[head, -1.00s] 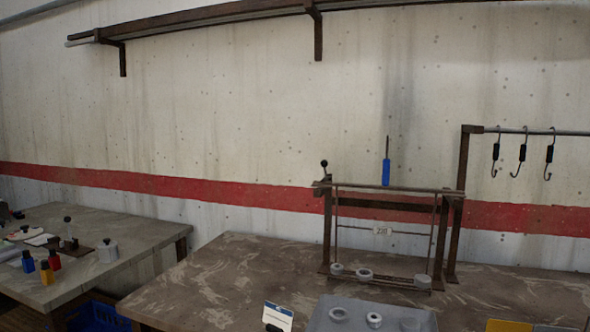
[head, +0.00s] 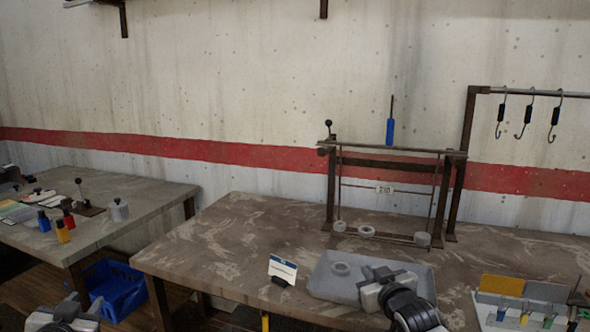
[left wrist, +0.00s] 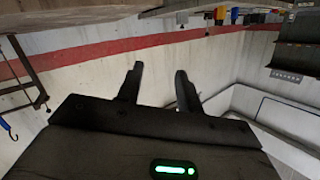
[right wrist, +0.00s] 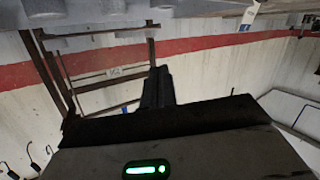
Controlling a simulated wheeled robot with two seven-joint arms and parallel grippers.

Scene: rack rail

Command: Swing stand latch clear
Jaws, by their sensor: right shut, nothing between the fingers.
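The stand (head: 332,188) is a dark rusty frame at the back of the brown table. A small lever with a black ball knob (head: 328,124), which looks like its latch, points up at the left end of its top bar. A tag reading about 230 (head: 384,189) hangs mid-frame, and grey rings (head: 366,231) sit low on it. My right gripper (head: 386,273) is shut and empty over the grey tray (head: 331,287), apart from the stand. My left gripper (head: 68,308) is low at the left edge; its fingers are apart and empty in the left wrist view (left wrist: 157,85).
A blue-handled tool (head: 390,131) stands upright behind the stand. A rail with black hooks (head: 532,108) is at the right. A label card (head: 282,268) stands by the tray, and a coloured organiser (head: 525,300) is at front right. The table's left part is clear.

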